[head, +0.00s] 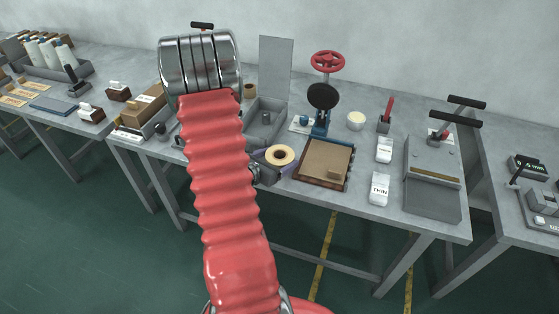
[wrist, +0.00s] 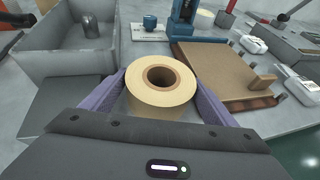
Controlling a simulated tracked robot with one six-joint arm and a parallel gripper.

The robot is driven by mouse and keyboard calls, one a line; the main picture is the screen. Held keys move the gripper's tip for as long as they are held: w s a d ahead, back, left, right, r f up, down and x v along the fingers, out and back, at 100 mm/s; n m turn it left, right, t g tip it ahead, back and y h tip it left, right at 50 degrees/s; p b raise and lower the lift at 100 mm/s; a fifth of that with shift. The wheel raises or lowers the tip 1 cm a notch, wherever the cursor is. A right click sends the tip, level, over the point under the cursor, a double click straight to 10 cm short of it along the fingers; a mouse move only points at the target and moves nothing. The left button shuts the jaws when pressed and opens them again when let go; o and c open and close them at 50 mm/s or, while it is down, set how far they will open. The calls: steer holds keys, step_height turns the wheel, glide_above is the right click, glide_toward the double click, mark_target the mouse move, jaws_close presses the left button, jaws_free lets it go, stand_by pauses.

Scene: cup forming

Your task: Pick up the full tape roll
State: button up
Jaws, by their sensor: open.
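The pale yellow tape roll (wrist: 160,99), with a brown core, lies flat with its hole facing up, and it also shows in the head view (head: 271,159) near the front edge of the middle table. My gripper (wrist: 161,84) is open, with its purple fingers on either side of the roll. The fingers are very close to the roll's sides; I cannot tell whether they touch. In the head view my gripper (head: 277,161) is partly hidden behind my red arm.
A grey open box (wrist: 84,47) stands behind to the left. A brown board in a tray (wrist: 225,70) lies close on the right. A smaller brown roll (head: 249,91) stands farther back. A blue press (head: 320,126) and white packets (head: 380,188) are to the right.

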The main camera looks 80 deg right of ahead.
steer(key=shift+c, duration=0.5)
steer(key=c, duration=0.7)
steer(key=shift+r, duration=0.2)
steer(key=shift+r, duration=4.85)
